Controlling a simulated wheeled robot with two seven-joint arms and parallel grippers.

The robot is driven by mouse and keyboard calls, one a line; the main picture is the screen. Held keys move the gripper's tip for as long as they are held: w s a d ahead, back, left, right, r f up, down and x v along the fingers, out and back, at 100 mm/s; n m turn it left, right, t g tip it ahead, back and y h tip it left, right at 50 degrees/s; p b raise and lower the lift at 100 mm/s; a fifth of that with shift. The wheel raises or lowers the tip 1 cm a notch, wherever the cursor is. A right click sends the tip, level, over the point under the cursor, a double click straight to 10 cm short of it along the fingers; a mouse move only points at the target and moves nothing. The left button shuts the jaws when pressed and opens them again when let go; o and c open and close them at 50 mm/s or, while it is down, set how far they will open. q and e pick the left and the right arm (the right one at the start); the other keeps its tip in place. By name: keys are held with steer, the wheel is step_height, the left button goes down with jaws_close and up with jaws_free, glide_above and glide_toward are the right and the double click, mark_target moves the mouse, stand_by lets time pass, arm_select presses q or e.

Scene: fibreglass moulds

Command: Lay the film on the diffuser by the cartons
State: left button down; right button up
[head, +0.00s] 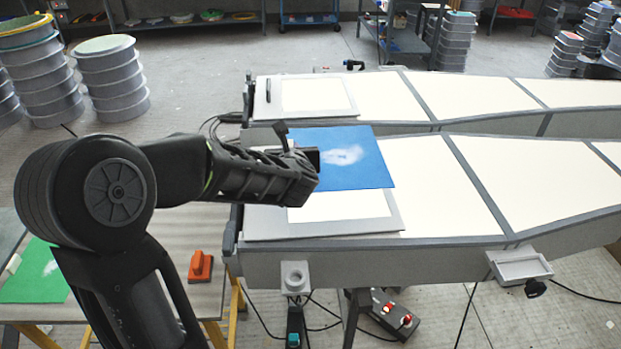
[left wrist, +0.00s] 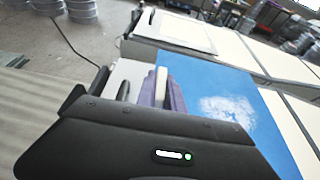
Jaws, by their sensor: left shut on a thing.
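A blue film (head: 358,160) with a white cloud print is in my left gripper (head: 312,162), which is shut on its left edge. The film also shows in the left wrist view (left wrist: 245,85), stretching away from the fingers (left wrist: 150,90). It hangs over the near diffuser panel (head: 345,207), hiding its back part; whether it touches the panel I cannot tell. A second diffuser panel (head: 318,95), pale with a grey border, lies uncovered on the far bench. I make out no cartons for certain. My right gripper is out of view.
Two long grey benches with cream tops (head: 430,185) run rightward. Stacked round moulds (head: 112,80) stand at the back left. A dark pen-like piece (head: 268,91) lies on the far panel.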

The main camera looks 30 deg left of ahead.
arm_select(q)
step_height(320, 180, down, 4)
steer(key=shift+f, duration=0.2)
step_height(320, 180, down, 4)
steer(key=shift+r, duration=0.1)
stand_by(0.4)
steer(key=shift+f, duration=0.2)
steer(key=c, duration=1.5)
jaws_free()
steer(key=shift+r, duration=0.1)
steer(key=shift+o, duration=0.2)
steer(key=shift+r, duration=0.1)
